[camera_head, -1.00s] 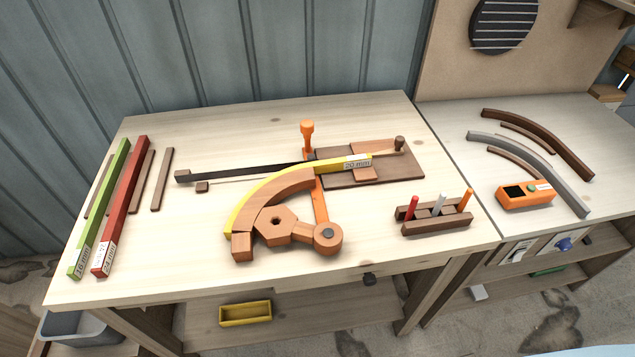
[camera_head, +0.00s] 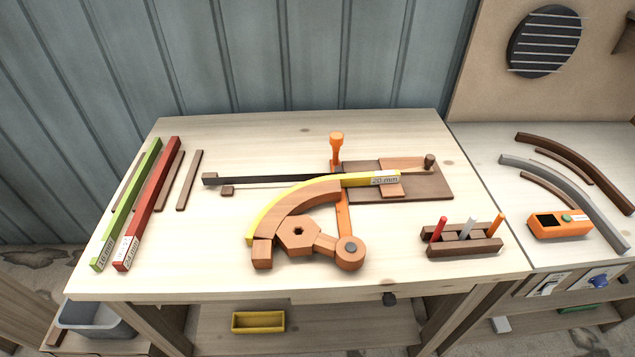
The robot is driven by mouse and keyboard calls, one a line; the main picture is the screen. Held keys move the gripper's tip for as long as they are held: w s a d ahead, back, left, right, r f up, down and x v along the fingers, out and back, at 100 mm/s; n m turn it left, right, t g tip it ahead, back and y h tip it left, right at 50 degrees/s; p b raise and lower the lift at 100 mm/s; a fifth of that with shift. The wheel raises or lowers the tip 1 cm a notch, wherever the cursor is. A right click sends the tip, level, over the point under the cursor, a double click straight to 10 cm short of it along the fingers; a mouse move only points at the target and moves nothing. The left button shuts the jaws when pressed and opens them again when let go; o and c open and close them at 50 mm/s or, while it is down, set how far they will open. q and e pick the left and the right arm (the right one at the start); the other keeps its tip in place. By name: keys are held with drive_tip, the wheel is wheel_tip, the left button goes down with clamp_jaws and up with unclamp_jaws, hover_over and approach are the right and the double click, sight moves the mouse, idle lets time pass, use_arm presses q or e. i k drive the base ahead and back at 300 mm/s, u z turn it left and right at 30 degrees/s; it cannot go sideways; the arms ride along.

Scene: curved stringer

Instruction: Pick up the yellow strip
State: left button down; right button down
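The yellow strip (camera_head: 291,197) lies on the left workbench. It curves along the outer edge of a brown curved wooden form (camera_head: 290,210), then runs straight to the right to a white label reading 20 mm. Its right end rests over a brown wooden base board (camera_head: 425,184). An orange clamp-like tool with an upright handle (camera_head: 337,148) stands by the strip, and its orange bar passes below the strip. Neither of my grippers shows in the head view.
A green strip (camera_head: 128,203) and a red strip (camera_head: 149,203) lie at the left, beside thin brown strips. A dark bar (camera_head: 265,180) lies behind the form. A marker rack (camera_head: 463,241) stands at the right. An orange device (camera_head: 559,225) and curved pieces lie on the right bench.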

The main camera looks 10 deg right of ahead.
sight(388, 177)
drive_tip(key=u, duration=2.7)
drive_tip(key=k, duration=0.75)
drive_tip(key=z, duration=1.8)
